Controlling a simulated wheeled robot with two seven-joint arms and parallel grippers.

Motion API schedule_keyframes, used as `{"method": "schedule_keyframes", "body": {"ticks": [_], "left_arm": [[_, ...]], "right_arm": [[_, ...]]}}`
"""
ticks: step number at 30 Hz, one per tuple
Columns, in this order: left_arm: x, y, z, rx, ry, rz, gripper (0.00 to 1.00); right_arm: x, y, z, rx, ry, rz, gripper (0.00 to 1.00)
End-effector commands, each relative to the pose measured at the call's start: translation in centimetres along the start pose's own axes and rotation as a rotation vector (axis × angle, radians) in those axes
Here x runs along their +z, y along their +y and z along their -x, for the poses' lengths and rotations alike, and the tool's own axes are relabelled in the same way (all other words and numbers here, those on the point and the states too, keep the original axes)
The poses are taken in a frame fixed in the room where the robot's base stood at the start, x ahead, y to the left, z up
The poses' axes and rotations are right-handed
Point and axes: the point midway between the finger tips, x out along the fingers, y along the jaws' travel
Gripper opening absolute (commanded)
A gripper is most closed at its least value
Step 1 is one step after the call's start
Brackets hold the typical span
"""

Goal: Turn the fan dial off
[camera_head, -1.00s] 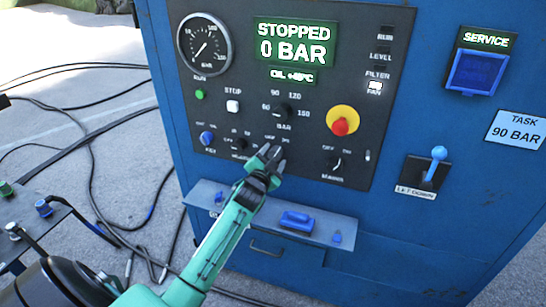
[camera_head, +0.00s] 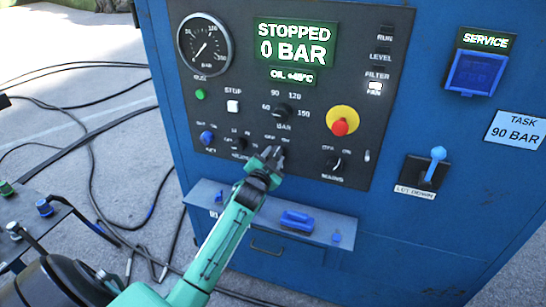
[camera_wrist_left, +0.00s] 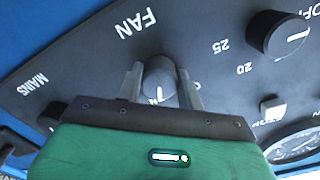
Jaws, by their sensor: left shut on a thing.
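The fan dial (camera_wrist_left: 159,80) is a dark round knob with a white pointer line, next to the FAN label in the left wrist view. My left gripper (camera_wrist_left: 161,88) has one finger on each side of it and is shut on it. In the head view my left gripper (camera_head: 270,156) is at the lower middle of the dark panel (camera_head: 225,105), and it hides the dial there. My right gripper is not in view.
The BAR knob (camera_head: 283,112) is above the gripper, the MAINS knob (camera_head: 336,163) to its right. A red stop button (camera_head: 341,122) on a yellow disc is up and right. A shelf (camera_head: 340,222) with a blue handle juts out below the panel. Cables lie on the floor at left.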

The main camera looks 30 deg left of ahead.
Motion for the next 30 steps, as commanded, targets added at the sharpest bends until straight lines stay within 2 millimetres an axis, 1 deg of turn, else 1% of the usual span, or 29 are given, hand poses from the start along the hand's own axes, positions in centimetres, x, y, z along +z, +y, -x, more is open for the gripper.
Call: {"method": "schedule_keyframes", "body": {"ticks": [9,18,24,30], "left_arm": [[-0.1,0.1,0.0,0.001,-0.002,0.281,0.14],[-0.1,0.2,0.0,0.000,-0.003,0.561,0.14],[-0.1,0.2,0.0,0.000,-0.003,0.718,0.14],[-0.1,0.3,0.0,0.000,-0.003,0.835,0.14]], "right_arm": [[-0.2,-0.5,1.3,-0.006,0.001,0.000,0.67],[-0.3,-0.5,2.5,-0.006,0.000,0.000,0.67],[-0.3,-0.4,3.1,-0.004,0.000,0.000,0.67],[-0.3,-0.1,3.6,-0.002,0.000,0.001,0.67]]}}
